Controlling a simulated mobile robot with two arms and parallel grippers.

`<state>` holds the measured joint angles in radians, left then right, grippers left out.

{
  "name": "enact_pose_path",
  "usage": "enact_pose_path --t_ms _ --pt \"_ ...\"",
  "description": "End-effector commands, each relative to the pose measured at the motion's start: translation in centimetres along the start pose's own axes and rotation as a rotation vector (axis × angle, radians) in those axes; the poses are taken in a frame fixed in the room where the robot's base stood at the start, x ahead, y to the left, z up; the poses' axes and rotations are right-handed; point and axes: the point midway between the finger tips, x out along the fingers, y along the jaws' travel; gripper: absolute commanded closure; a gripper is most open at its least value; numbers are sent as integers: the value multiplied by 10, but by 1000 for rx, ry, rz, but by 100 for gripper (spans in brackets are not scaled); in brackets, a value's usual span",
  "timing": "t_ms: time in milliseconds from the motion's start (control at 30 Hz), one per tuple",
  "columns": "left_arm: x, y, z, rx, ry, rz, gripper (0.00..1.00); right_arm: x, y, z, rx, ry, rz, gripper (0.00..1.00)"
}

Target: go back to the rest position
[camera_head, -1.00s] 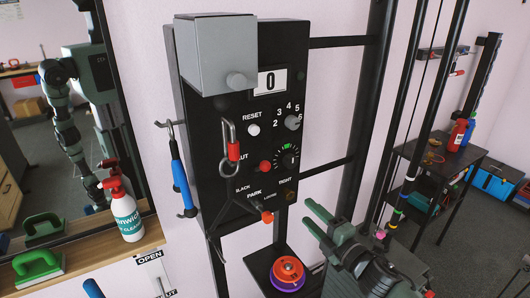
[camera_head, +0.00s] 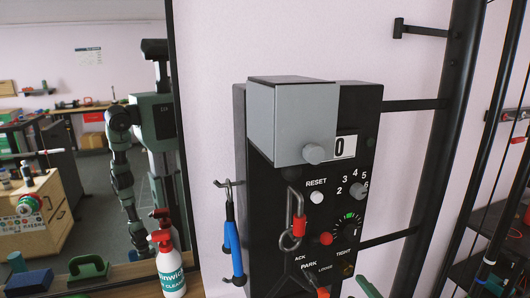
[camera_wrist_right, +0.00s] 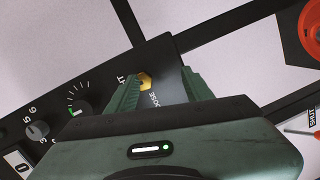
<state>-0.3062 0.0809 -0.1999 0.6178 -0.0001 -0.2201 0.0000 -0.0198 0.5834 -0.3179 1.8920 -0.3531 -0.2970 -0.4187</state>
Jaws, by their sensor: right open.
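My right gripper (camera_wrist_right: 160,88) is open and empty in the right wrist view. Its two green fingers are spread in front of the black control panel, around a yellow hex fitting (camera_wrist_right: 144,80) in the picture; I cannot tell how far away it is. In the head view only a green fingertip shows at the bottom edge. The control panel (camera_head: 262,215) is upright, with a grey box (camera_head: 290,122) on its upper part, a 0 display, knobs and a red-tipped lever (camera_head: 322,291). My left gripper is not in view.
A blue-handled tool (camera_head: 233,240) hangs left of the panel. A red-and-white spray bottle (camera_head: 170,268) and a green-handled block (camera_head: 88,270) sit on a wooden shelf under a mirror. Black posts and bars (camera_head: 455,150) stand right of the panel.

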Motion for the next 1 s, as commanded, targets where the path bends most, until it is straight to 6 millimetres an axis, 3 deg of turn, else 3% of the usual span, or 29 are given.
enact_pose_path --t_ms 267,400,600,1000 --pt "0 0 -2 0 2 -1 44 -49 -55 3 357 -240 -155 49" --pt "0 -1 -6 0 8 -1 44 -102 -99 0 616 -441 -295 49" --pt "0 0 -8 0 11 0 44 -179 -144 -14 885 -687 -473 49" --pt "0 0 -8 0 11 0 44 -286 -177 -48 1149 -996 -701 49"
